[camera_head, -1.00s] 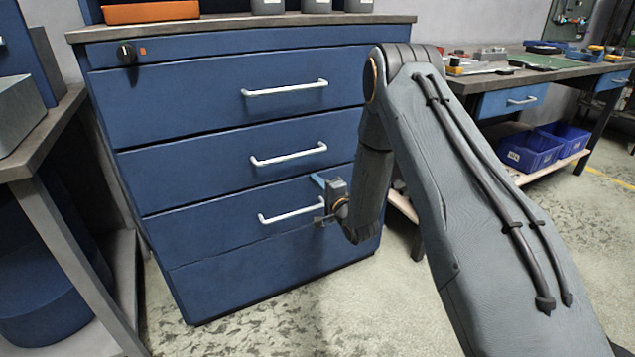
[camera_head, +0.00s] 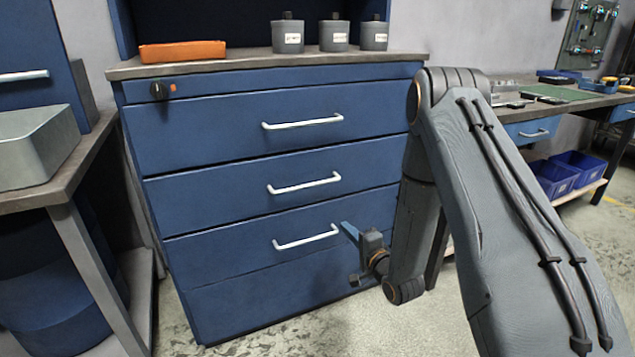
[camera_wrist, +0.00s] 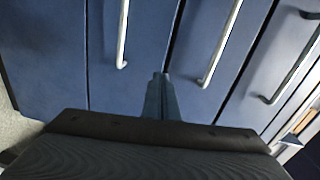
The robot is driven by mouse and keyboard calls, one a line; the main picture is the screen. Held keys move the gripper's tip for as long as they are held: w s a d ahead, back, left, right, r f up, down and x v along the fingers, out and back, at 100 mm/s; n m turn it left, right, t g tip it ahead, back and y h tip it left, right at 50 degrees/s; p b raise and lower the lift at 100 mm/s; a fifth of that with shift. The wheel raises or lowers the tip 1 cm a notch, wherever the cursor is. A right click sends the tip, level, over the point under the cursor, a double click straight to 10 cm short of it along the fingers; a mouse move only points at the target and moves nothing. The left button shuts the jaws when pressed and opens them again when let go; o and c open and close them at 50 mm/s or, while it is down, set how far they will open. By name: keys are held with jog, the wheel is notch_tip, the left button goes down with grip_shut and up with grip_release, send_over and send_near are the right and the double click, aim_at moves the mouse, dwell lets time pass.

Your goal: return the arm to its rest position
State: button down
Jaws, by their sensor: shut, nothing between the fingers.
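My arm (camera_head: 520,200) reaches up, bends at the elbow and hangs down in front of the right side of a blue drawer cabinet (camera_head: 240,315). My gripper (camera_head: 348,232) is just right of the handle of the third long drawer (camera_head: 306,237) and looks apart from it. In the wrist view the fingers (camera_wrist: 160,82) are together and empty, in front of blue drawer fronts with handles (camera_wrist: 222,45) on both sides. All the cabinet's drawers look closed.
An orange case (camera_head: 183,51) and three grey canisters (camera_head: 334,36) are on the cabinet top. A workbench (camera_head: 560,106) with blue bins (camera_head: 553,178) below is at the right. Floor shows between.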

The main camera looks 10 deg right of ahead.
jog(key=s+a+r+n+g+h, duration=0.45)
jog(key=s+r+n+g, duration=0.3)
jog(key=r, duration=0.35)
jog(key=s+a+r+n+g, duration=0.1)
jog(key=s+r+n+g, duration=0.2)
jog(key=s, duration=0.8)
jog(key=s+a+r+n+g+p, duration=0.1)
jog(key=s+r+n+g, duration=0.25)
jog(key=s, duration=0.75)
jog(key=s+a+r+n+g, duration=0.15)
jog(key=s+r, duration=0.25)
jog(key=s, duration=0.7)
jog(key=d+r+m+p, duration=0.2)
jog(key=d+r+p, duration=0.7)
jog(key=p, duration=0.9)
jog(key=shift+d+r+g+h, duration=0.3)
jog(key=shift+r+g+h, duration=0.15)
jog(key=shift+w, duration=0.15)
